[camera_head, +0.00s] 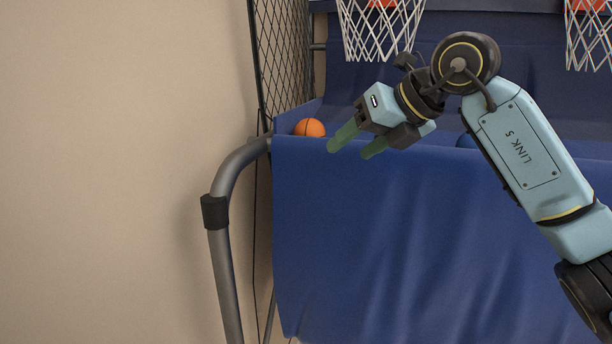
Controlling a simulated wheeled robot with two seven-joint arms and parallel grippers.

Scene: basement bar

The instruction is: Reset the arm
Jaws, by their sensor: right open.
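My right gripper (358,144) hangs in front of the upper edge of a blue fabric basketball game, with its arm coming in from the right. Its two green fingers are apart, with nothing between them, and point down and to the left. My left gripper is not in view.
The blue fabric front (400,240) fills the middle. A grey tubular frame (226,260) stands at its left, with black side netting (283,60) above. White hoop nets (380,28) hang at the top. A plain beige wall (110,170) is at the left.

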